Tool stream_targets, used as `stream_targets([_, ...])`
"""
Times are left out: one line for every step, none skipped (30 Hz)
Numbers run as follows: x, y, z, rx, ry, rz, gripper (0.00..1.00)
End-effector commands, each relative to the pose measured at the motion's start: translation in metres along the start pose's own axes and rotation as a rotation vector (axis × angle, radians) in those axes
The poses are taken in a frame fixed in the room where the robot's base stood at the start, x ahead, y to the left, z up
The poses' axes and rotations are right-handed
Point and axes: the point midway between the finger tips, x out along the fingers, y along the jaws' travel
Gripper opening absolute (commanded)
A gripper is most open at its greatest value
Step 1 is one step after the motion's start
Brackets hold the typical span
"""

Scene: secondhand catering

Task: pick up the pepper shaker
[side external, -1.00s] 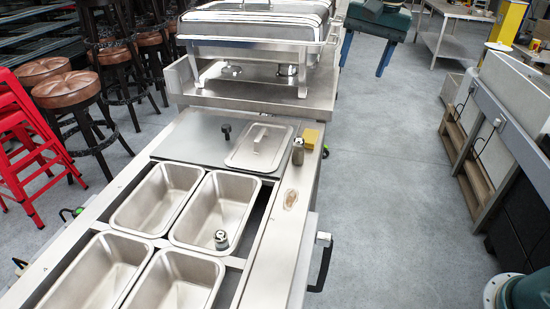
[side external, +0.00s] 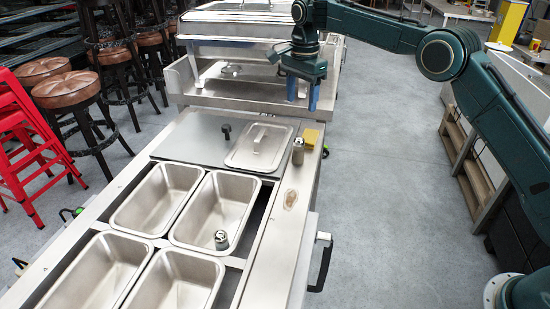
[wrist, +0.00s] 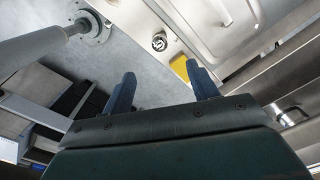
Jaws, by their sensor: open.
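Two small metal-topped shakers are in view, and I cannot tell from their look which holds pepper. One shaker (side external: 298,151) stands upright on the steel ledge beside a yellow sponge (side external: 311,138). It also shows in the wrist view (wrist: 159,41), just beyond my fingertips. The other shaker (side external: 221,240) is in the back right steel pan (side external: 182,240). My gripper (side external: 302,100) is open and empty, with blue fingers pointing down, above and behind the ledge shaker. In the wrist view my gripper (wrist: 162,80) has its fingers apart, touching nothing.
A lidded pan (side external: 262,146) lies left of the ledge shaker. A chafing dish (side external: 235,35) stands on a raised shelf behind, close to my gripper. A black handle (side external: 321,270) sticks out from the counter's right side.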

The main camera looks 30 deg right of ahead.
Motion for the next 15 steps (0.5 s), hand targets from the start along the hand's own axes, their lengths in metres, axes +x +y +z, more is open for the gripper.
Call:
stream_targets([0.003, -0.002, 0.000, 0.008, 0.000, 0.002, 0.59])
stream_targets([0.004, -0.002, 0.001, 0.011, 0.000, 0.003, 0.59])
stream_targets([0.005, -0.003, 0.001, 0.013, 0.000, 0.004, 0.59])
stream_targets([0.005, -0.003, 0.001, 0.015, 0.000, 0.005, 0.59])
stream_targets([0.005, -0.003, 0.001, 0.015, 0.000, 0.005, 0.59])
stream_targets([0.005, -0.003, 0.001, 0.016, 0.000, 0.005, 0.59])
stream_targets([0.005, -0.003, 0.001, 0.015, 0.000, 0.005, 0.59])
stream_targets([0.005, -0.003, 0.001, 0.015, 0.000, 0.005, 0.59])
stream_targets([0.006, -0.003, 0.001, 0.015, 0.000, 0.005, 0.59])
stream_targets([0.007, -0.003, 0.001, 0.015, 0.000, 0.005, 0.59])
stream_targets([0.008, -0.003, 0.001, 0.015, 0.000, 0.006, 0.59])
stream_targets([0.011, -0.003, 0.001, 0.015, -0.001, 0.006, 0.59])
stream_targets([0.013, -0.002, 0.001, 0.015, -0.001, 0.007, 0.59])
stream_targets([0.015, -0.002, 0.001, 0.015, -0.001, 0.007, 0.59])
stream_targets([0.019, -0.002, 0.000, 0.014, -0.001, 0.007, 0.59])
